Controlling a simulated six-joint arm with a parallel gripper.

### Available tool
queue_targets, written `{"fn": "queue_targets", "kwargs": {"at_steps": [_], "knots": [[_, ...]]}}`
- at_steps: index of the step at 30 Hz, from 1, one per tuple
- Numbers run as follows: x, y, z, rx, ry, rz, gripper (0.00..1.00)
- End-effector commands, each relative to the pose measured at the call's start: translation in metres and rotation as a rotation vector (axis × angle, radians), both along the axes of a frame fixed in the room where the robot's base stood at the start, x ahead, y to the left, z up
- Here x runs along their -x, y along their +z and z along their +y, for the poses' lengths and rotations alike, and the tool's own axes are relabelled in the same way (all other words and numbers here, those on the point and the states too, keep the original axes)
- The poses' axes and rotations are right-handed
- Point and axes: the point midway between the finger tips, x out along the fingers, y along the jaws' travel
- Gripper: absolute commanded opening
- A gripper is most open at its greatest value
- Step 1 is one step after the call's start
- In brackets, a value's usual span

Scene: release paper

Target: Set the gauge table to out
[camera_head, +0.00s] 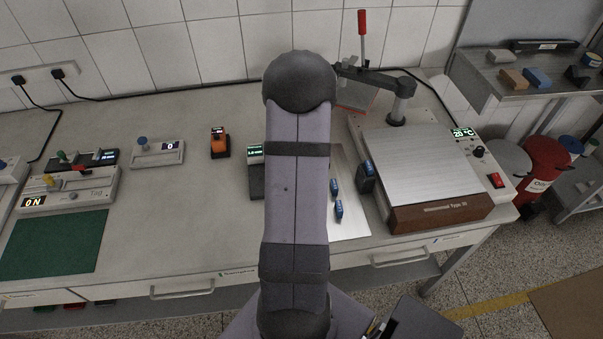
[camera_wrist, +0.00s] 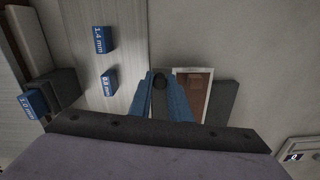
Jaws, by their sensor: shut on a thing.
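The gauge table appears to be the dark unit with a small lit green display (camera_head: 257,183), left of my arm in the head view and partly hidden by it. In the wrist view a dark grey plate (camera_wrist: 223,102) shows, with a pale-framed brown panel (camera_wrist: 207,82) beside or on it. The knob's lower part is hidden. In the head view my arm hides the gripper.
Blue blocks marked 1.4 mm (camera_wrist: 103,40), 0.8 mm (camera_wrist: 109,82) and 1.0 mm (camera_wrist: 34,103) are to the left in the wrist view. A press with a red lever (camera_head: 362,25) and a metal-topped unit (camera_head: 425,165) stand right. An orange device (camera_head: 219,145) stands left.

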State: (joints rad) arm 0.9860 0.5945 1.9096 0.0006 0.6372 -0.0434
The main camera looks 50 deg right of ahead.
Motion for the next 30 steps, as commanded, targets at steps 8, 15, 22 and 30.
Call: {"fn": "queue_targets", "kwargs": {"at_steps": [8, 15, 22, 30], "knots": [[0.020, 0.001, 0.020, -0.001, 0.000, 0.002, 0.00], [0.022, 0.000, 0.022, -0.004, 0.000, 0.004, 0.00], [0.021, 0.000, 0.022, -0.003, 0.000, 0.004, 0.36], [0.020, 0.002, 0.020, 0.000, 0.000, 0.001, 0.36]]}}
